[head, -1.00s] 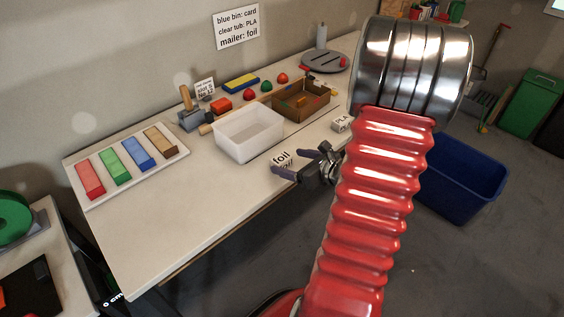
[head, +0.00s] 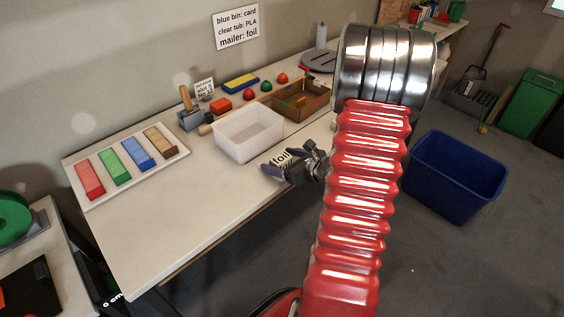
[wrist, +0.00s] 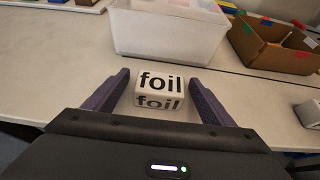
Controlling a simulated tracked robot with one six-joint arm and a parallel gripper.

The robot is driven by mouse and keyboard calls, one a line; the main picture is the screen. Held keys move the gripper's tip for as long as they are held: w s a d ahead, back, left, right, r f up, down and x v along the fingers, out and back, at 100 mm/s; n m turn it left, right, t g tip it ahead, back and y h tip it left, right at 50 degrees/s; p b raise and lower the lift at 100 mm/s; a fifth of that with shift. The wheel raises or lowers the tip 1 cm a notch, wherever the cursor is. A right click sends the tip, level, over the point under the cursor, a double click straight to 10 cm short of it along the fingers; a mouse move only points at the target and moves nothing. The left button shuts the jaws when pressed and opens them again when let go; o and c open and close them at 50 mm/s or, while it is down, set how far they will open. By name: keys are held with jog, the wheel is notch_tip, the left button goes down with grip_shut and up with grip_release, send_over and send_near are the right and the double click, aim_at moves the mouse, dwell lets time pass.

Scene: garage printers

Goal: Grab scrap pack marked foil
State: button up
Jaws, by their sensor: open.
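The scrap pack marked foil (wrist: 160,89) is a small white block with black "foil" lettering on its top and front. It sits on the white table near the front edge. In the head view the foil pack (head: 283,158) is partly hidden by my gripper (head: 276,165). In the wrist view my gripper (wrist: 160,98) is open, with one dark purple finger on each side of the pack. Gaps show between the pack and both fingers.
A clear tub (head: 247,135) stands just behind the pack. A cardboard box (head: 303,100) is to its right, and a white block (wrist: 309,112) lies at the right. A blue bin (head: 455,178) is on the floor. The table's front left (head: 170,225) is clear.

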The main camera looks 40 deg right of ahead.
jog(key=shift+c, duration=0.3)
jog(key=c, duration=1.1)
